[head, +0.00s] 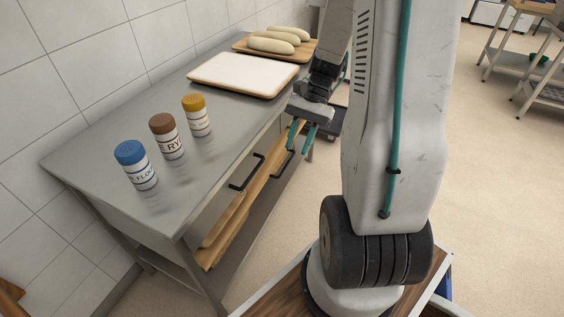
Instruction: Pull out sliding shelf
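A steel table (110,130) stands along the tiled wall. Under its top, a wooden sliding shelf (238,210) shows along the open front side. Two black bar handles stand out at this side, one nearer (247,173) and one farther (284,165). Which board each handle belongs to is hard to tell. My gripper (301,138) points down beside the table's front edge, with two teal fingers apart. The fingertips are just above and right of the farther handle, and nothing shows between them. Contact with the handle cannot be made out.
On the tabletop stand a blue-lidded jar (136,166), a brown-lidded jar (166,137) and a yellow-lidded jar (197,116). Behind them lie a white-topped tray (243,75) and a wooden board with dough loaves (272,43). The floor to the right (490,190) is clear.

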